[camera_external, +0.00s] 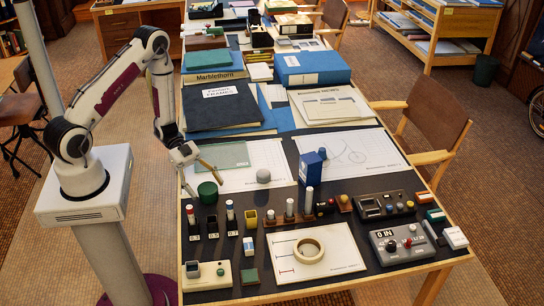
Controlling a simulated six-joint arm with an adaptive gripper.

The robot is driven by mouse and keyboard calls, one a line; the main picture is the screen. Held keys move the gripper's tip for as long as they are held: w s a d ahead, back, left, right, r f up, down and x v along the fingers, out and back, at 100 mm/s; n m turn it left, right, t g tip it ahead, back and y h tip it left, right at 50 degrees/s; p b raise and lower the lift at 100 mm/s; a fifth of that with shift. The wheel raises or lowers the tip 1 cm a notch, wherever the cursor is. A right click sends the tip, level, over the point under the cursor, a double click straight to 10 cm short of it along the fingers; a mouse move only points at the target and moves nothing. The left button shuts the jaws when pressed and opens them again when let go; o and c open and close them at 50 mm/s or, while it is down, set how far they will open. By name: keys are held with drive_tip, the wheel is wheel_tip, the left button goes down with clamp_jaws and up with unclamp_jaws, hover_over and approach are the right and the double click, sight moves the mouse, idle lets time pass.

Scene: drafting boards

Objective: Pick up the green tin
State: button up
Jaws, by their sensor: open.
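A dark green round tin (208,193) stands upright near the left edge of the long dark table, at the front left corner of a white drawing sheet. My gripper (202,183) is just above and behind it, with fingers spread wide and pointing down toward the front. One finger reaches to the right over the sheet and the other hangs near the table's left edge. Nothing shows between the fingers. The picture is too small to tell the exact gap between fingertips and tin.
A grey cylinder (263,176) stands on the sheet to the right. A tall blue box (310,168) is beyond it. Several small upright holders crowd the table in front of the tin. A tape roll (309,251) lies on a white board. Books (222,106) are stacked behind.

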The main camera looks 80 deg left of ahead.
sight(205, 186)
drive_tip(key=shift+c, duration=0.4)
drive_tip(key=c, duration=1.2)
drive_tip(key=shift+r, duration=0.2)
wheel_tip(205, 186, up, 10)
drive_tip(key=shift+f, duration=0.15)
idle(0.5)
